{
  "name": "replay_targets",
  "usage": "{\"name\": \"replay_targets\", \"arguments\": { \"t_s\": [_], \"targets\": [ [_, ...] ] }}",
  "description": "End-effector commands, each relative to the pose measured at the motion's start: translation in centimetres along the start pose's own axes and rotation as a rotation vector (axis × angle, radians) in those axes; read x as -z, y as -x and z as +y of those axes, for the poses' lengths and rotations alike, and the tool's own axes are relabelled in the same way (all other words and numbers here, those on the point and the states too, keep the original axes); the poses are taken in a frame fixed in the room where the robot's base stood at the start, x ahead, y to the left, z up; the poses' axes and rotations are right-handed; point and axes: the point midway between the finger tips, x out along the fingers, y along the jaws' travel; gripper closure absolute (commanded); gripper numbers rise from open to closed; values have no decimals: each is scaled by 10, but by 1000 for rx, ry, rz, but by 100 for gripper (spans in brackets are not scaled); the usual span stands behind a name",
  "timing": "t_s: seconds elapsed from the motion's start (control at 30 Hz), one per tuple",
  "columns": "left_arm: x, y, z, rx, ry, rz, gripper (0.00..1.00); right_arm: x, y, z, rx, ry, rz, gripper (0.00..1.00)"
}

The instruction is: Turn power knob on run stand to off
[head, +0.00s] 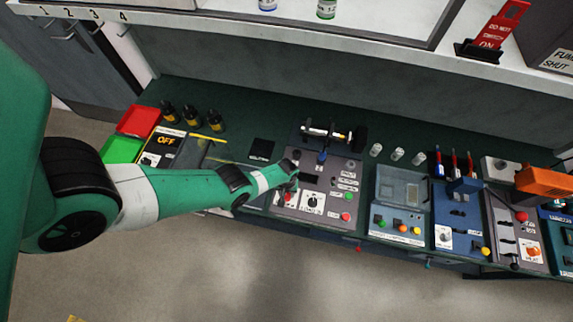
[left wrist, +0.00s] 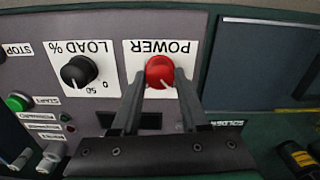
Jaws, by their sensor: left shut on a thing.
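The run stand (head: 325,170) is a grey panel on the green bench in the head view. Its red power knob (left wrist: 159,71) sits on a white plate marked POWER, upside down in the left wrist view. A short pale pointer line on it points toward the lower part of that view. My left gripper (left wrist: 160,92) has one finger on each side of the knob and is shut on it. In the head view, my left gripper (head: 291,184) covers much of the panel's left side. My right gripper is not in view.
Beside the power knob is a black LOAD % knob (left wrist: 78,72), with a green button (left wrist: 17,102) farther left. A panel with an OFF display (head: 166,141) and red and green trays (head: 138,121) stand left. Other instruments, including a blue-grey unit (head: 400,190), stand right.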

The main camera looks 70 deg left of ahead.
Motion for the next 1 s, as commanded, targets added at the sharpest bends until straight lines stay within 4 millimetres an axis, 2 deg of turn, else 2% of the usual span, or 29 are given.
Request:
{"name": "replay_targets", "arguments": {
  "t_s": [0.3,0.77,0.8,0.93,1.0],
  "targets": [
    [0,0,0,0,97,1,100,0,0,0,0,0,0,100],
    [0,0,0,-1,109,1,100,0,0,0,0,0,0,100],
    [0,0,0,-1,109,1,49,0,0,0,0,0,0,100],
    [0,0,0,0,108,0,26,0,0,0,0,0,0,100],
    [0,0,0,0,108,0,26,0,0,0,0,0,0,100]
  ]
}}
